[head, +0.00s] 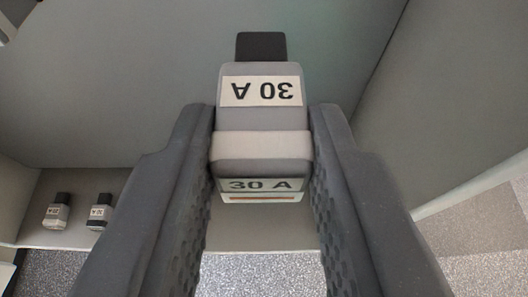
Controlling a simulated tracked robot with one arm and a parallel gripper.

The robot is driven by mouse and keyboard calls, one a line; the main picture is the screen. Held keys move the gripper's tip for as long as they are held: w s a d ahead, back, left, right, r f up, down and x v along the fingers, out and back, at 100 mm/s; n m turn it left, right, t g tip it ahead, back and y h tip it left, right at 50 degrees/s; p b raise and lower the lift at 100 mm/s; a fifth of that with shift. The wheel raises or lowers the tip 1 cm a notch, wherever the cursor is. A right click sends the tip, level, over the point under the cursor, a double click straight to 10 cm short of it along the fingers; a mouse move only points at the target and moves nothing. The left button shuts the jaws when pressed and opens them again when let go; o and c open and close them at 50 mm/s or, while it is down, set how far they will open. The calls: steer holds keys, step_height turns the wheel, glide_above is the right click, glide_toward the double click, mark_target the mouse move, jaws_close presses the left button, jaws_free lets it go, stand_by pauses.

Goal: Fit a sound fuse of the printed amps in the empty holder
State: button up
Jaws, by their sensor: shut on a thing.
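My gripper (261,118) is shut on a grey fuse (262,121), with one dark textured finger on each side of it. The fuse has a dark tab at its far end, a pale band across its body and an upside-down label reading 30 A. Two smaller-looking fuses stand at the lower left: one with a pale body (56,213) and one with a darker body (99,214). Their labels are too small to read surely. I cannot make out an empty holder.
The two fuses at the left stand on a grey ledge (75,184) below a plain grey wall panel (110,90). Another grey panel (440,110) rises at the right. Speckled grey floor (255,270) shows below. Space around the held fuse looks clear.

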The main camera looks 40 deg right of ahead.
mark_target(247, 45)
steer(key=shift+w+d+r+p, duration=0.1)
steer(key=shift+w+d+p, duration=0.25)
steer(key=shift+w, duration=0.3)
steer(key=shift+w+d+r+p, duration=0.1)
steer(key=shift+w+d+p, duration=0.15)
steer(key=shift+w+p, duration=0.25)
steer(key=shift+w+d+f+p, duration=0.1)
steer(key=shift+w+d+p, duration=0.3)
steer(key=shift+w, duration=0.25)
steer(key=shift+w+d+f+p, duration=0.1)
steer(key=shift+w+d+p, duration=0.2)
steer(key=shift+w+d, duration=0.25)
steer(key=shift+a+r, duration=0.1)
steer(key=shift+w+d+p, duration=0.45)
steer(key=shift+w+p, duration=0.15)
steer(key=shift+w, duration=0.05)
steer(key=shift+w+d+p, duration=0.45)
steer(key=shift+w+p, duration=0.15)
steer(key=shift+w, duration=0.05)
stand_by(2.4)
steer(key=o, duration=1)
steer(key=shift+s, duration=0.1)
steer(key=b+v, duration=0.3)
steer(key=v, duration=1)
steer(key=shift+s+a+r+b, duration=0.1)
steer(key=shift+s+a+b, duration=0.15)
steer(key=shift+a+b, duration=0.1)
